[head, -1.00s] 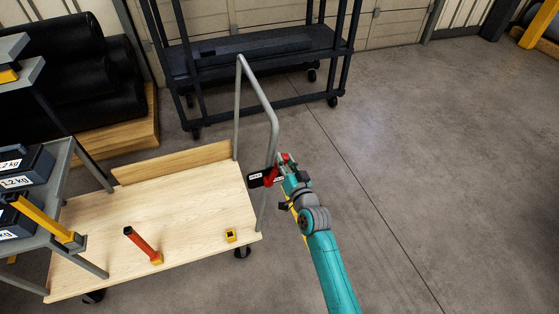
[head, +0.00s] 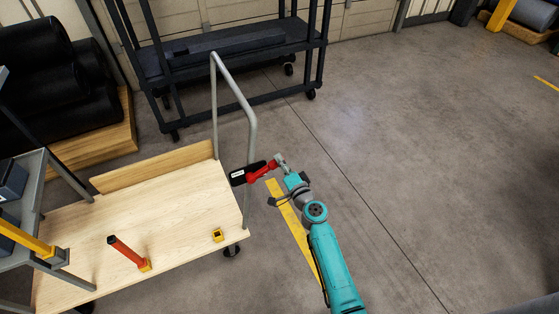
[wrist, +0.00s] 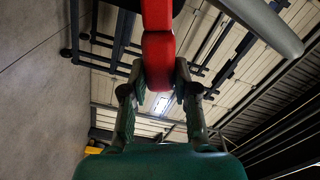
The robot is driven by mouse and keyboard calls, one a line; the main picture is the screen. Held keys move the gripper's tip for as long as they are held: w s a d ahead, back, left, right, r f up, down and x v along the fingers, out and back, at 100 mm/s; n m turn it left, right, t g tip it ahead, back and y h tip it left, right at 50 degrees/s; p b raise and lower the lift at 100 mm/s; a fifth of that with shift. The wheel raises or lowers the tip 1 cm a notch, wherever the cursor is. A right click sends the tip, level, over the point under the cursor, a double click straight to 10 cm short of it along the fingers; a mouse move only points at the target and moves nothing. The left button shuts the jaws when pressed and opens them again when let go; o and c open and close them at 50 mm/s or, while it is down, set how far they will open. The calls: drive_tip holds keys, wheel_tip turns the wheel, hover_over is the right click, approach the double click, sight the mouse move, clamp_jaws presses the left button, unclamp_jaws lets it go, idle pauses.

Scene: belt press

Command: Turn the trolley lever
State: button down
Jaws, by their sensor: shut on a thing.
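The red lever (head: 263,171) sits at a black plate with a white label (head: 240,177) beside the trolley's grey tube handle (head: 252,135). It points to the right, away from the plate and slightly up in the picture. My gripper (head: 281,160) is at the lever's outer end. In the wrist view the red lever (wrist: 158,50) comes down between the two fingers of my gripper (wrist: 160,85), which are shut on its end. The lever's pivot is not clear in either view. The trolley has a pale wooden deck (head: 180,205).
An orange-red post (head: 128,253) and a small yellow object (head: 218,235) are on the deck. A grey shelf unit (head: 50,190) stands at the left, with black rolls (head: 60,90) behind. A black rack (head: 235,65) stands at the back. The floor at right is clear.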

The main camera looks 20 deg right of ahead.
drive_tip(key=shift+d+f+m, duration=0.1)
drive_tip(key=shift+f+m, duration=0.2)
idle(0.4)
drive_tip(key=c, duration=0.9)
unclamp_jaws()
drive_tip(key=s, duration=1.2)
